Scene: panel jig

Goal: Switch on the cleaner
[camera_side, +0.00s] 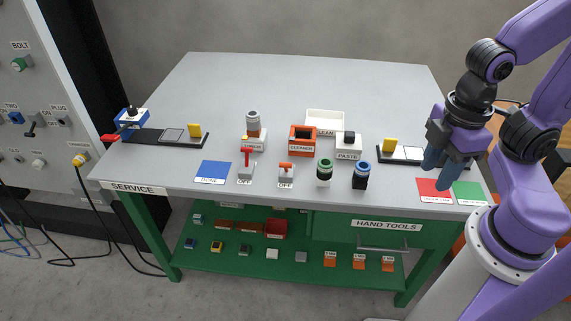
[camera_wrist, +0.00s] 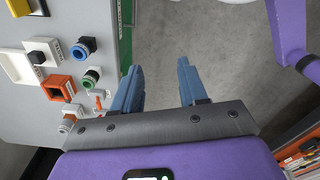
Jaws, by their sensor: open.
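The cleaner (camera_side: 302,141) is an orange box with a dark square opening, standing mid-table; its label reads CLEANER. It also shows at the left of the wrist view (camera_wrist: 58,88). In front of it is a small switch with an orange lever (camera_side: 286,171), labelled OFF. Left of that is a switch with a taller red lever (camera_side: 246,164), also labelled OFF. I cannot tell from the wiring which switch belongs to the cleaner. My gripper (camera_side: 438,168) is open and empty at the table's right end, near the red card. Its blue fingers (camera_wrist: 157,70) have bare floor between them in the wrist view.
A green-ringed cylinder (camera_side: 324,173) and a blue-ringed one (camera_side: 361,175) stand right of the switches. A white PASTE block (camera_side: 348,146), a white tray (camera_side: 325,121) and a grey cylinder on a base (camera_side: 253,124) stand nearby. A blue card (camera_side: 213,172) lies left; red (camera_side: 434,190) and green (camera_side: 469,193) cards lie right.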

